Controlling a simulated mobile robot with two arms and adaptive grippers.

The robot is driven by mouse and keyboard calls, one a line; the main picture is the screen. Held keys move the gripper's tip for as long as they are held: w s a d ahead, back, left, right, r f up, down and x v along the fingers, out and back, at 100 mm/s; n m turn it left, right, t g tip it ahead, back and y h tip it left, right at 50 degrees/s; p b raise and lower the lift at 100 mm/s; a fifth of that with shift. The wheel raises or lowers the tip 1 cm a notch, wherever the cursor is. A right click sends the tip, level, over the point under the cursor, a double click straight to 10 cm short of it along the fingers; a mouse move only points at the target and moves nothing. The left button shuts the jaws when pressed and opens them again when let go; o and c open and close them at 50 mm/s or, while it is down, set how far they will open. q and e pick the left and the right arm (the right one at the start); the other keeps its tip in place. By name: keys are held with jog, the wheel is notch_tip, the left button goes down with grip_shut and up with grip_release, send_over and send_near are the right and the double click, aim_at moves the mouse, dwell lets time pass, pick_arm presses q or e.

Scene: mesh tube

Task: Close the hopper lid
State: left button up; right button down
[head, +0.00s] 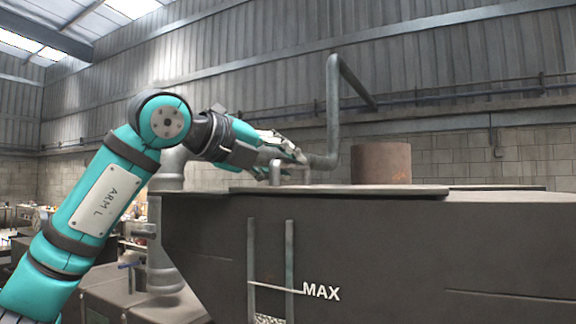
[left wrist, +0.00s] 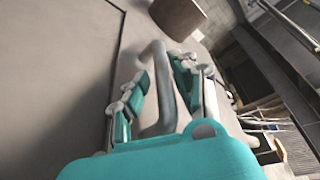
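The hopper (head: 400,245) is a large dark grey box with a "MAX" mark on its front. Its lid (head: 400,190) is a thin dark plate that lies flat and level on top, and its grey surface fills the left of the left wrist view (left wrist: 55,70). A grey bar handle (head: 275,174) stands up from the lid near its left end. My left gripper (head: 293,150) is at this handle. In the left wrist view the handle (left wrist: 158,90) passes between the two spread fingers, without a clear grip on it. My right gripper is out of view.
A brown cylinder (head: 381,163) stands on the hopper top behind the lid; it also shows in the left wrist view (left wrist: 178,14). A bent grey pipe (head: 332,110) rises behind my gripper. Cluttered benches (head: 25,220) stand at the far left.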

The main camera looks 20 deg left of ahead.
pick_arm(q)
jog(key=v, duration=1)
jog(key=shift+s+a+r, duration=0.1)
jog(key=shift+s+a, duration=0.05)
jog(key=shift+s, duration=0.15)
jog(key=shift+r, duration=0.15)
